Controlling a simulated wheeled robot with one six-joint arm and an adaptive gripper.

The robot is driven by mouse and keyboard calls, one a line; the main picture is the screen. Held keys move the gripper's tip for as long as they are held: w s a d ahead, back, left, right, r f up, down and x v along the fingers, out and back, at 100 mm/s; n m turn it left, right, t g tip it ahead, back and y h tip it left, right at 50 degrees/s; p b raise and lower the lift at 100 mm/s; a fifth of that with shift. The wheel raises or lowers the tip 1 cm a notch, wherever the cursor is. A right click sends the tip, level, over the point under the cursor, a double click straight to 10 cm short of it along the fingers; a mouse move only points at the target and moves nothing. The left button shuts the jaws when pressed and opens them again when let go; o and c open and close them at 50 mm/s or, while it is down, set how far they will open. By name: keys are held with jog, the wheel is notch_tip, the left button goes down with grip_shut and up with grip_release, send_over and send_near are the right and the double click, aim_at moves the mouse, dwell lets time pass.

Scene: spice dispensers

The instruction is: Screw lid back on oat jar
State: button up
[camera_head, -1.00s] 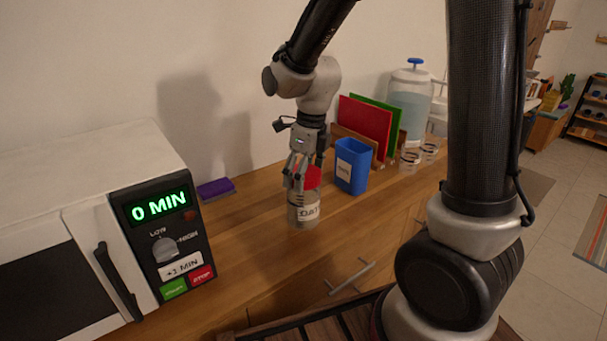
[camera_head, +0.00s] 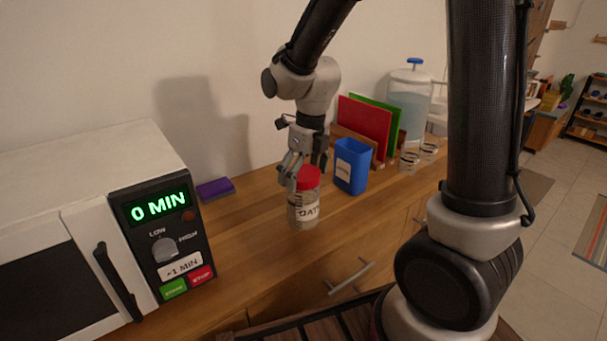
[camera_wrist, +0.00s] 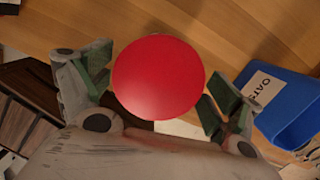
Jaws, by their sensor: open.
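The oat jar (camera_head: 303,214) is a clear jar with an "OATS" label, upright on the wooden counter. Its red lid (camera_head: 308,178) sits on top of the jar; how tightly it is seated I cannot tell. My gripper (camera_head: 305,172) points down over the lid with its fingers spread. In the wrist view the round red lid (camera_wrist: 158,78) lies between the two open fingers of my gripper (camera_wrist: 155,95), with gaps at its sides. The lid hides most of the jar in that view.
A blue container (camera_head: 351,167), labelled "OATS" in the wrist view (camera_wrist: 300,105), stands close to the right of the jar. Red and green boards (camera_head: 365,127) stand behind it. A microwave (camera_head: 90,230) is at left, with a purple sponge (camera_head: 215,188) beside it. Counter left of the jar is clear.

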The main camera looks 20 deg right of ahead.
jog(key=n, duration=0.7)
jog(key=shift+g+y, duration=0.3)
jog(key=shift+g, duration=0.1)
jog(key=n, duration=0.7)
jog(key=shift+g, duration=0.4)
jog(key=n, duration=0.5)
jog(key=shift+a+n+g, duration=0.1)
jog(key=shift+n+g, duration=0.2)
jog(key=shift+n, duration=0.1)
jog(key=n, duration=0.4)
jog(key=shift+h, duration=0.4)
jog(key=n, duration=0.3)
jog(key=c, duration=1.1)
jog(key=shift+o, duration=0.2)
jog(key=m, duration=0.9)
jog(key=shift+f+y, duration=0.1)
jog(key=shift+y, duration=0.2)
